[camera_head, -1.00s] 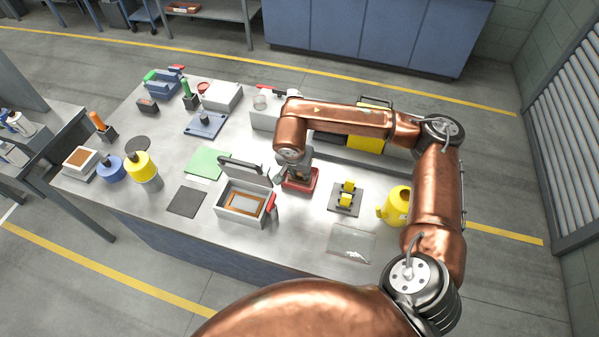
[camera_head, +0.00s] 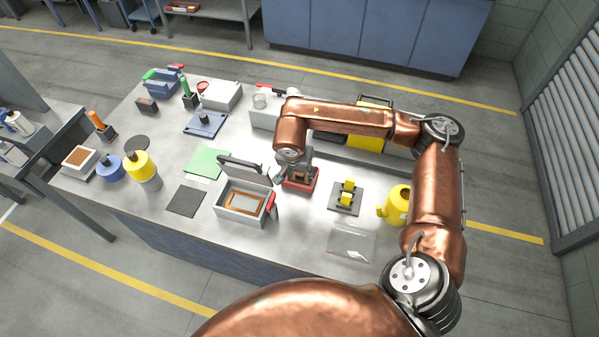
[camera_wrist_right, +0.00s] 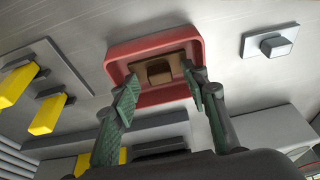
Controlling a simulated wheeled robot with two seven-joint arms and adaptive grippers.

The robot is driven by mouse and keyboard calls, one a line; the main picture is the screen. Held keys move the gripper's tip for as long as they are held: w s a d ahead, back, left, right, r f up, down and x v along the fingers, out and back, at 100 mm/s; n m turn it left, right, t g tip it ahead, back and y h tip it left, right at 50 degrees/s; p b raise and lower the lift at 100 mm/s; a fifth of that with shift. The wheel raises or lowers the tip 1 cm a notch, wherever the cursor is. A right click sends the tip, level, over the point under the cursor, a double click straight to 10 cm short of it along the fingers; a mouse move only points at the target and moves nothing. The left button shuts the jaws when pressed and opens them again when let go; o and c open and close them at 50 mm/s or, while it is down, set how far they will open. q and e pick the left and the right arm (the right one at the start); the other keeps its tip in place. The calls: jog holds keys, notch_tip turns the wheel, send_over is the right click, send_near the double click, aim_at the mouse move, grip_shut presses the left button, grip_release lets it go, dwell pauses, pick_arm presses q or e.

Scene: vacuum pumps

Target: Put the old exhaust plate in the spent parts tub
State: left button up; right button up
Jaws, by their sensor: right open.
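A small red tub (camera_head: 301,187) stands on the bench near its middle. It also shows in the right wrist view (camera_wrist_right: 124,54). A brown plate with a raised square block (camera_wrist_right: 158,72), which looks like the old exhaust plate, lies inside the tub. It shows partly in the head view (camera_head: 299,176). My right gripper (camera_wrist_right: 160,77) is open, with its green-padded fingers apart on either side of the plate's block. In the head view the gripper (camera_head: 296,164) is over the tub, partly hidden by my wrist. My left gripper is not in view.
An open-lidded grey box (camera_head: 229,213) with an orange-brown frame inside stands left of the tub. A dark stand with yellow blocks (camera_head: 345,197) and a yellow can (camera_head: 397,206) are to the right. A clear bag (camera_head: 351,242) lies near the front edge.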

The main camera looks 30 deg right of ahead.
jog(key=v, duration=1.2)
jog(key=shift+f, duration=0.1)
grip_shut()
dwell(1.4)
